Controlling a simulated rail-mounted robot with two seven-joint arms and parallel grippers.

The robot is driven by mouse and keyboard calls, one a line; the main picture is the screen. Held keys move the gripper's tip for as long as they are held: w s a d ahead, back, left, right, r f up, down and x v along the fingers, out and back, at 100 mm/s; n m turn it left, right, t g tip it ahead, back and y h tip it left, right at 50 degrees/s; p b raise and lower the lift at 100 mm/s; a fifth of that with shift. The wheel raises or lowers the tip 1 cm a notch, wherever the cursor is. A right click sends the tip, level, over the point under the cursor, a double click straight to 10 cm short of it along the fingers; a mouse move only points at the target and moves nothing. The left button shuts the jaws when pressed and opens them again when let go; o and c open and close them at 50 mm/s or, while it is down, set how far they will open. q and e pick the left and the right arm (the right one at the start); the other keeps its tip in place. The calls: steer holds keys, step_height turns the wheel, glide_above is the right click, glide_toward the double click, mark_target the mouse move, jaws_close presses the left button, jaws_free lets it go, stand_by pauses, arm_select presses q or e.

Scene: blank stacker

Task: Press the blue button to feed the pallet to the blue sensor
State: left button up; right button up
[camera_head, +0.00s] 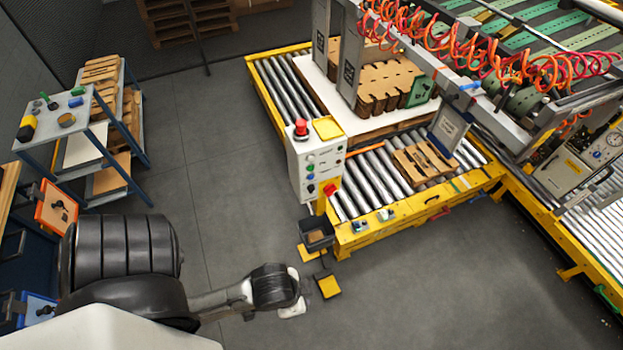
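A white control box (318,165) stands at the left front corner of the roller conveyor, with a red mushroom knob (301,127) on top. Its front has several small buttons; a blue one (310,177) seems to be in the left column. A wooden pallet (425,162) lies on the rollers right of the box. A small sensor with a bluish face (361,227) sits on the yellow front frame; another small one is to its right. My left gripper (293,306) is over the floor, below and apart from the box; its fingers are too small to read. My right gripper is not in view.
A yellow-framed roller conveyor (356,240) carries stacked brown blanks (388,85) behind the pallet. A dark bin (316,233) and yellow pedals (328,286) are below the box. A blue tool cart (75,130) stands at left.

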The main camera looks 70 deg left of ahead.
arm_select(q)
jaws_close()
stand_by(0.8)
